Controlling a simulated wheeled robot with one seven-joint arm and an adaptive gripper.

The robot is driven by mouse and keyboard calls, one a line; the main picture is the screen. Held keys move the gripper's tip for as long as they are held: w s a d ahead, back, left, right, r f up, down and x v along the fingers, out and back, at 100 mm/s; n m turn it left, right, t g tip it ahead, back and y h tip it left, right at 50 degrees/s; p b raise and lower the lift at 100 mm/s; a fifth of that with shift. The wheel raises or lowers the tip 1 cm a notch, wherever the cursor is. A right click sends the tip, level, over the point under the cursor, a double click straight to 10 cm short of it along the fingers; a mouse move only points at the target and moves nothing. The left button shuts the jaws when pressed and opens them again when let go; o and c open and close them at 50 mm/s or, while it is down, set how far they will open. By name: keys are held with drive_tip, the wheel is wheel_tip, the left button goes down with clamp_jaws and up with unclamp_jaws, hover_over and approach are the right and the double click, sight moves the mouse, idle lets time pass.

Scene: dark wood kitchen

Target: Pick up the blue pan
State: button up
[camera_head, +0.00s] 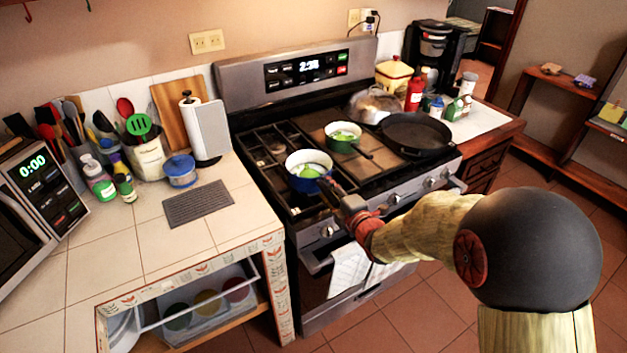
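The blue pan (289,164) sits on the front left of the stove top, with a white inside and something green in it. Its handle side points toward my arm. My gripper (335,190) is at the near right side of the pan, by the handle. The gripper is small and dark here and overlaps the handle, so I cannot tell whether the fingers are around it, touching it, or apart. Most of the handle is hidden.
A green pan (342,146) stands behind the blue pan on the stove (395,190). A large black pan (416,135) is on the right burners. A towel (352,272) hangs on the oven front. The left counter (107,248) has bare room in front.

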drive_tip(key=shift+c, duration=1.1)
clamp_jaws()
drive_tip(key=shift+r, duration=0.1)
